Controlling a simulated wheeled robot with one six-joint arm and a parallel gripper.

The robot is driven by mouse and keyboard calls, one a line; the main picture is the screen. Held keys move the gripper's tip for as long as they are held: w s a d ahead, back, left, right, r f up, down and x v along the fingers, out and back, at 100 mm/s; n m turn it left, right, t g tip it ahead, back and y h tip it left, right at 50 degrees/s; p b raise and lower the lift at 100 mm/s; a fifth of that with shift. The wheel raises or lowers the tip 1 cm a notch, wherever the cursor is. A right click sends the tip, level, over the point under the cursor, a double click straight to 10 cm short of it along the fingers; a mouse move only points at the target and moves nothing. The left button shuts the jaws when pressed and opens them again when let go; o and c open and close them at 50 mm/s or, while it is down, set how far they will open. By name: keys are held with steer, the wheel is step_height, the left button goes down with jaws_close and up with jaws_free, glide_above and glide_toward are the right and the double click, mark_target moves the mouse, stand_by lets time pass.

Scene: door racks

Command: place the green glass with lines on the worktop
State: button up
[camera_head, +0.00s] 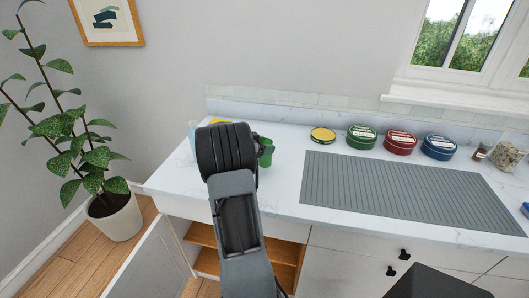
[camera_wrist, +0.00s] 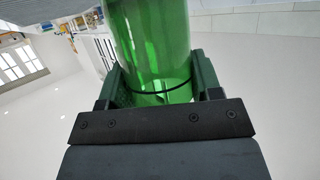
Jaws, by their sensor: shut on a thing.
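The green glass (camera_head: 266,152) shows at the right side of my gripper in the head view, over the left part of the white marbled worktop (camera_head: 283,185). My arm hides much of it. In the wrist view the green glass (camera_wrist: 154,45) is see-through with a dark line around it, and it stands between the two fingers of my gripper (camera_wrist: 160,88). My gripper is shut on it. I cannot tell whether the glass touches the worktop.
A light blue glass (camera_head: 192,136) and a yellow thing (camera_head: 219,121) stand at the worktop's left, partly hidden. A grey ribbed mat (camera_head: 400,190) lies to the right. Round tins, a yellow one (camera_head: 323,134) and a green one (camera_head: 361,137) among them, line the back. A cabinet door (camera_head: 150,262) hangs open.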

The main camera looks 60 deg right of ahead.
steer(key=shift+f, duration=1.5)
steer(key=shift+f, duration=0.15)
steer(key=o, duration=1.3)
steer(key=shift+c, duration=0.2)
